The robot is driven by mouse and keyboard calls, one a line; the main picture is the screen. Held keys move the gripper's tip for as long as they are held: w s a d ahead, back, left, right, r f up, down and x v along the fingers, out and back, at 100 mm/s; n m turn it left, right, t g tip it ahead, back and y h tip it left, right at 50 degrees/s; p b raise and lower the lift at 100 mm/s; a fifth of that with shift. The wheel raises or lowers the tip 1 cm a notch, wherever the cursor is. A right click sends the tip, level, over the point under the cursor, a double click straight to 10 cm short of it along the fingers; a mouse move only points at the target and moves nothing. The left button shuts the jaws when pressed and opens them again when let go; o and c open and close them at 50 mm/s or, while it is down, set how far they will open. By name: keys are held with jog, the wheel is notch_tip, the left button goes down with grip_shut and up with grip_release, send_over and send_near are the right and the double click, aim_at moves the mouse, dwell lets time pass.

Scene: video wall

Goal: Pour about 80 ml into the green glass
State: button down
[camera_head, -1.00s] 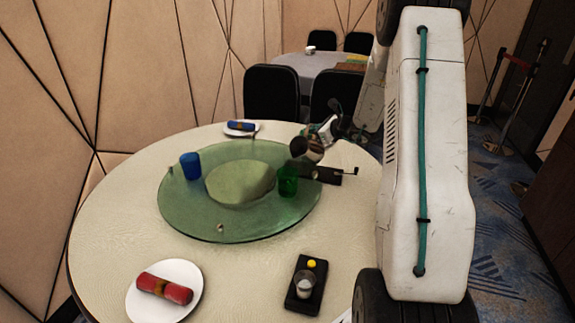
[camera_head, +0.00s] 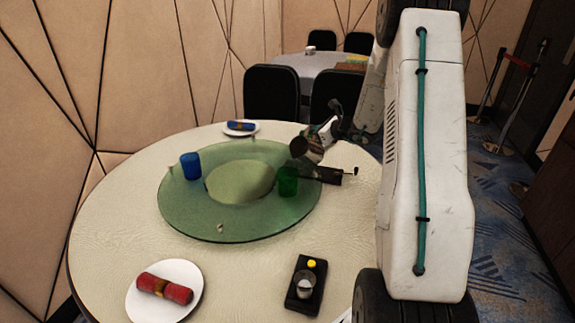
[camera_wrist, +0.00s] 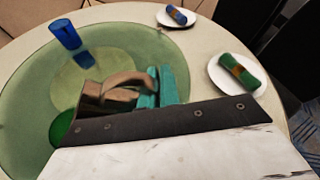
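The green glass (camera_head: 288,181) stands on the right part of the green glass turntable (camera_head: 240,228). In the wrist view the green glass (camera_wrist: 62,128) is partly hidden behind my gripper's dark mount. My gripper (camera_head: 328,130) is shut on the handle of a brownish metal jug (camera_head: 310,149), held tilted above and slightly right of the green glass. In the wrist view my teal fingers (camera_wrist: 155,88) close around the handle of the jug (camera_wrist: 105,92). I cannot see any stream, or the liquid level in the glass.
A blue glass (camera_head: 190,165) stands at the turntable's left. A dark object with a thin rod (camera_head: 330,175) lies right of the green glass. A black tray (camera_head: 293,299) with a small clear cup and yellow knob is in front. Plates with rolled napkins (camera_head: 185,269) sit around the table.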

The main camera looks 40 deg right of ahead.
jog(key=shift+w+d+f+m+y, duration=0.15)
jog(key=shift+d+f+m+y, duration=0.2)
jog(key=shift+f+m, duration=0.2)
jog(key=w+d+f+m+y+p, duration=0.2)
jog(key=d+f+m+y+p, duration=0.1)
jog(key=d+f+m, duration=0.2)
jog(key=shift+m+g+p, duration=0.3)
jog(key=shift+m, duration=0.25)
jog(key=shift+f+y, duration=0.1)
jog(key=shift+y, duration=0.15)
dwell(1.0)
